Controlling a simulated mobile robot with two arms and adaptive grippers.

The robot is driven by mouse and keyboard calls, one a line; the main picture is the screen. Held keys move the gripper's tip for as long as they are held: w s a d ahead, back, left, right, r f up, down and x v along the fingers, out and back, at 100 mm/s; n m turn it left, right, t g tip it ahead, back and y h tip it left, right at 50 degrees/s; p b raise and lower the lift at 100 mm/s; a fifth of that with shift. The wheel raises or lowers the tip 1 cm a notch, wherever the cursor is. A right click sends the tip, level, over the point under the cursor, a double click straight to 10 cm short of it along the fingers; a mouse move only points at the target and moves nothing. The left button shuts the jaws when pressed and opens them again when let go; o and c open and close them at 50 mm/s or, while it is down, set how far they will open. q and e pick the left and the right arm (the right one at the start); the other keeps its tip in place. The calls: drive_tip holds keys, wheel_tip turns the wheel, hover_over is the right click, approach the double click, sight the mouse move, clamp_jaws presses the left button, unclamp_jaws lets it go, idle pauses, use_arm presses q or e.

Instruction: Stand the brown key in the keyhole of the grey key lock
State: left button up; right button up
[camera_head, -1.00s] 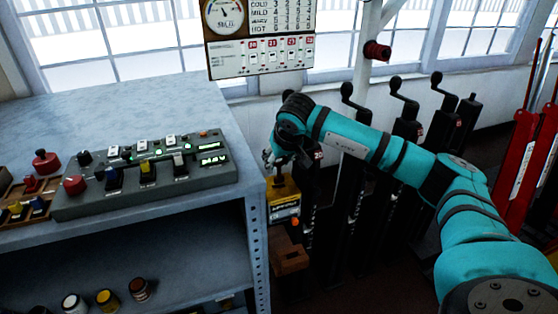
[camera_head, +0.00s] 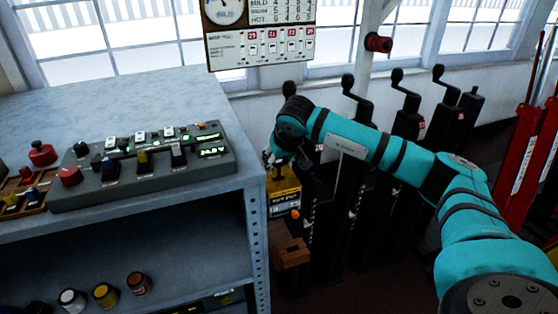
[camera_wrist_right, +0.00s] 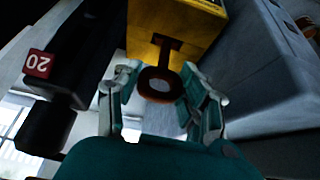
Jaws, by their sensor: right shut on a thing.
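In the right wrist view, the brown key (camera_wrist_right: 160,84) has a round ring-shaped head and a stem that points at the face of a yellow box (camera_wrist_right: 178,22). My right gripper (camera_wrist_right: 158,92) has one finger on each side of the key's head and is shut on it. The stem's far end meets a dark slot-like mark on the box; I cannot tell whether it is inside. In the head view, my right gripper (camera_head: 274,160) is at the top of the yellow box (camera_head: 284,192), with the key too small to tell. I cannot make out a grey key lock. My left gripper is not in view.
A grey console with switches (camera_head: 150,180) sits on the blue-grey bench (camera_head: 60,110), left of the yellow box. Several black levers (camera_head: 405,95) stand behind and right of my right arm. Red levers (camera_head: 525,150) stand at far right. A brown block (camera_head: 292,253) is below the box.

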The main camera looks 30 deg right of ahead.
sight(280, 169)
drive_tip(key=shift+f+b, duration=0.95)
drive_tip(key=shift+f, duration=0.45)
drive_tip(key=shift+f, duration=0.1)
drive_tip(key=o, duration=1.2)
drive_tip(key=p+v, duration=0.4)
drive_tip(key=v, duration=0.2)
drive_tip(key=shift+s+r, duration=0.25)
drive_tip(key=shift+r, duration=0.25)
